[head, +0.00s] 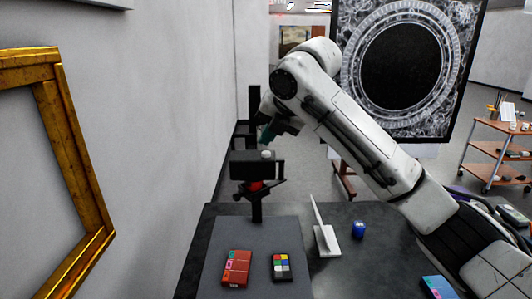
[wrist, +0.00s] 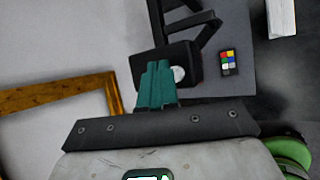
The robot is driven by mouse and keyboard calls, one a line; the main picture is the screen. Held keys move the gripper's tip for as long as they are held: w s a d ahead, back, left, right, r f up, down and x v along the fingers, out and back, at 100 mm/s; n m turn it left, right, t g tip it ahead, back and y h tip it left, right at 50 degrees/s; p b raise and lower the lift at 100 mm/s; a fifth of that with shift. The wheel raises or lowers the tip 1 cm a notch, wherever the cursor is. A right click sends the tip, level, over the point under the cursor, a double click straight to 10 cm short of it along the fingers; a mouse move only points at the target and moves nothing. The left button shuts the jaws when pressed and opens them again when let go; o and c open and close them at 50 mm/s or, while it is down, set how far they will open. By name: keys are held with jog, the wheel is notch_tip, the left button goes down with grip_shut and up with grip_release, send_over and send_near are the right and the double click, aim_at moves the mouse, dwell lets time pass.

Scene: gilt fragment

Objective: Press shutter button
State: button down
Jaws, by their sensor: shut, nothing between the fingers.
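A black camera (head: 258,170) sits on a stand with a red part below it, at the near edge of the grey wall. Its pale round shutter button (head: 266,154) is on the camera's top. In the wrist view the teal fingers of my gripper (wrist: 157,66) are shut and empty in front of the black camera (wrist: 190,52).
A gilt frame (head: 77,160) hangs on the left wall. A wooden cart (head: 489,170) stands at right.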

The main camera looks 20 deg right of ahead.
aim_at(268, 153)
jog(key=shift+f, duration=0.2)
dwell(0.7)
jog(key=shift+f, duration=0.2)
jog(key=shift+f, duration=0.4)
dwell(0.8)
jog(key=shift+r, duration=0.15)
jog(key=shift+r+p, duration=0.7)
notch_tip(268, 153, up, 5)
jog(key=p, duration=0.4)
jog(key=shift+f, duration=0.1)
dwell(0.5)
